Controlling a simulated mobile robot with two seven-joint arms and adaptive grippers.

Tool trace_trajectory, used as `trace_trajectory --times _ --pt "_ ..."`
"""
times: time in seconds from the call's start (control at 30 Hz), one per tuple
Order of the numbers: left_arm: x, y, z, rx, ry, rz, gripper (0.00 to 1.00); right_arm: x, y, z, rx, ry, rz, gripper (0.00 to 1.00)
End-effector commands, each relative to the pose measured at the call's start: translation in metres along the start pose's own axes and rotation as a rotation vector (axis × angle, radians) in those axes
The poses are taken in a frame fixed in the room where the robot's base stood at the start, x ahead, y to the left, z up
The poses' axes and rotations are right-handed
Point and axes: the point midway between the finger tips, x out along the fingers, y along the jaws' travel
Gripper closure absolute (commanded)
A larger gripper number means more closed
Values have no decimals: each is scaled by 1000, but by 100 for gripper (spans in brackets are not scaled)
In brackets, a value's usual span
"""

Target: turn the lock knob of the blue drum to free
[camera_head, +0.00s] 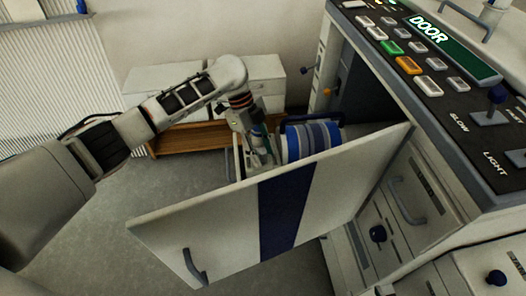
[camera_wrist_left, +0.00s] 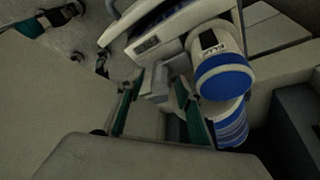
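The blue drum (camera_head: 312,140), banded in blue, white and grey, lies behind a pale front panel (camera_head: 215,218) with a dark blue stripe. In the left wrist view its blue striped side (camera_wrist_left: 231,128) shows at right, below a round blue cap (camera_wrist_left: 225,82) on a white housing. My left gripper (camera_head: 258,158) points down beside the drum's left end, partly hidden by the panel. In the left wrist view its green-padded fingers (camera_wrist_left: 158,88) stand apart, with a pale grey block (camera_wrist_left: 155,82) between their tips. Contact is unclear. My right gripper is out of view.
A control console (camera_head: 430,60) with coloured buttons and a DOOR sign stands at right. Drawers with handles (camera_head: 405,200) and dark knobs are below it. A white cabinet (camera_head: 165,78) and a brown wooden piece (camera_head: 190,138) stand behind. Grey floor (camera_head: 110,200) is clear at left.

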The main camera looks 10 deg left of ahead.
Motion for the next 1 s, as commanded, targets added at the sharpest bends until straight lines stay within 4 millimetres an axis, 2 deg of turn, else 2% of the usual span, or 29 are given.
trace_trajectory --times 0.23,0.27,0.3,0.4,0.7,1.0 --pt "0 0 -1 1 0 -2 64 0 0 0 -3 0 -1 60" --pt "0 0 -1 1 0 -2 67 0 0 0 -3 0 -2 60" --pt "0 0 -1 1 0 -2 77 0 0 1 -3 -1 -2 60" --pt "0 0 0 1 0 -1 100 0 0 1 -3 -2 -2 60" --pt "1 0 1 -3 -2 -1 100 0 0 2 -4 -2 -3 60" --pt "-5 0 -1 -82 -4 -39 100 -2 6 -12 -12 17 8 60"
